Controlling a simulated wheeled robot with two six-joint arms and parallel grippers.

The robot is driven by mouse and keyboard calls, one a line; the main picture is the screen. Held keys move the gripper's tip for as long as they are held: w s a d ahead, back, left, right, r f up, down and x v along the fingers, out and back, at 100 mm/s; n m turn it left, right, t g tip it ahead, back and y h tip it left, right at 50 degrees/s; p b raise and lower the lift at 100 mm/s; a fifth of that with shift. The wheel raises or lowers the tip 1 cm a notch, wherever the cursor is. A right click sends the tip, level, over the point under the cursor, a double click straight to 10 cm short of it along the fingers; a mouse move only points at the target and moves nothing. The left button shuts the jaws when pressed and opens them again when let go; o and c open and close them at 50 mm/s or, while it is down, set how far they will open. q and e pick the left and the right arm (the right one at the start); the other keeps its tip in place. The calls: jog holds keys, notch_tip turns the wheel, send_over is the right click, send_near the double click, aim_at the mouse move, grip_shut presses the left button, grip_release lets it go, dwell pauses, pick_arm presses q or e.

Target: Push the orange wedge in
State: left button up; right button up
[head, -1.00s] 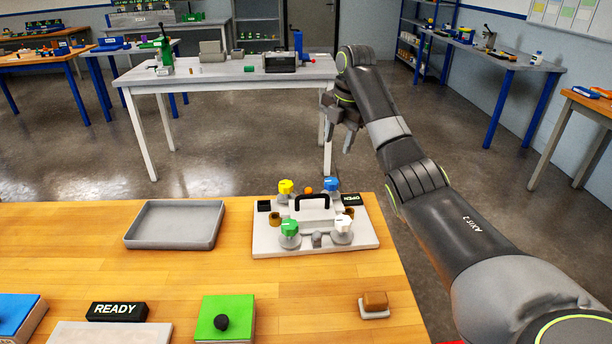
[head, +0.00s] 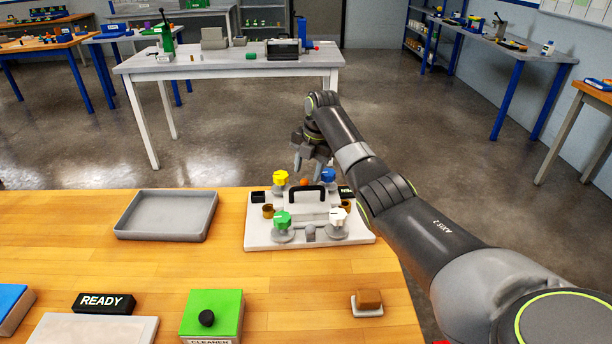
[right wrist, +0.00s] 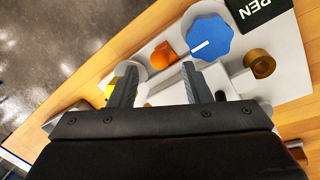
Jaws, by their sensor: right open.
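The orange wedge (head: 304,182) is a small orange piece at the back of the white fixture (head: 262,236), between the yellow knob (head: 280,177) and the blue knob (head: 325,175). It also shows in the right wrist view (right wrist: 164,54), just beyond my fingertips, apart from them in that picture. How deep it sits cannot be told. My right gripper (head: 310,164) is open and empty over the back edge of the fixture, pointing down; it also shows in the right wrist view (right wrist: 158,72). My left gripper is out of view.
A brown block (head: 368,298) lies near the table's right edge.

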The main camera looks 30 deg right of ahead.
aim_at(306, 180)
jog(key=shift+w+a+f, duration=0.1)
jog(key=shift+w+f, duration=0.05)
jog(key=shift+f, duration=0.7)
jog(key=shift+w+a+f, duration=0.1)
jog(key=shift+w+f, duration=0.05)
jog(key=shift+f, duration=0.7)
grip_shut()
